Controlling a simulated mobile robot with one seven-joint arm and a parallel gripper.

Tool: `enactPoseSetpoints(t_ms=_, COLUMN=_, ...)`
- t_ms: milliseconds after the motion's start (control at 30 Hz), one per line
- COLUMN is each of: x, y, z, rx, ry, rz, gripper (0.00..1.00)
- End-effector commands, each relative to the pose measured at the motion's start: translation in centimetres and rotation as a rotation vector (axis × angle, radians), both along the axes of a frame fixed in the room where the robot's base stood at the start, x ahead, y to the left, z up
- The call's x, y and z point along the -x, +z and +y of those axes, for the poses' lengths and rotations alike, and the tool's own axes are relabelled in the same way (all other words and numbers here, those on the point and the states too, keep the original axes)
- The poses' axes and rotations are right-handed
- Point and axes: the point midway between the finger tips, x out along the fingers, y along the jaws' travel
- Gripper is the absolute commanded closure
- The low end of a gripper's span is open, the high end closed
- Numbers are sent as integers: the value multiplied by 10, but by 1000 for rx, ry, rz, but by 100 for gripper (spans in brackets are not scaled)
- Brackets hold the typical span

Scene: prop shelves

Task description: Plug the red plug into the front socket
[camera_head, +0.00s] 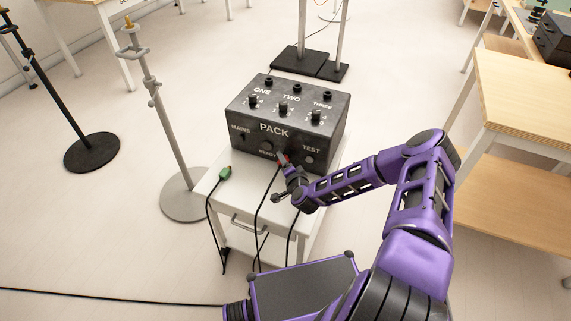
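The black PACK box (252,123) stands on a small white cart. My gripper (286,165) is at the lower front of the box, between the READY and TEST labels. A small red plug (283,158) shows at its fingertips, and the gripper appears shut on it. A black cable hangs down beside it. The plug's tip is against or just in front of the front face; I cannot tell whether it is in a socket. My gripper hides that part of the face. A green plug (224,173) lies on the cart top, left of the box.
The white cart (207,184) has narrow free room in front of the box. Black cables hang over its front edge. Grey (187,200) and black (91,153) stands are at left. A wooden table (520,105) is at right.

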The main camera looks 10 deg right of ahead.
Motion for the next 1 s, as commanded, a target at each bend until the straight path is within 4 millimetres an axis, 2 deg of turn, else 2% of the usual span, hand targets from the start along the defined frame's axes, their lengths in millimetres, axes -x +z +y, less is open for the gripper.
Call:
enactPoseSetpoints(t_ms=167, x=8, y=3, z=0, rx=0, ry=1, rz=2, gripper=29)
enactPoseSetpoints(t_ms=267, x=22, y=9, z=0, rx=-1, ry=2, rz=2, gripper=29)
enactPoseSetpoints(t_ms=700, x=121, y=45, z=-6, rx=0, ry=0, rz=2, gripper=29)
enactPoseSetpoints(t_ms=833, x=143, y=53, z=-6, rx=-1, ry=1, rz=3, gripper=29)
enactPoseSetpoints(t_ms=1000, x=159, y=58, z=-8, rx=0, ry=0, rz=0, gripper=29)
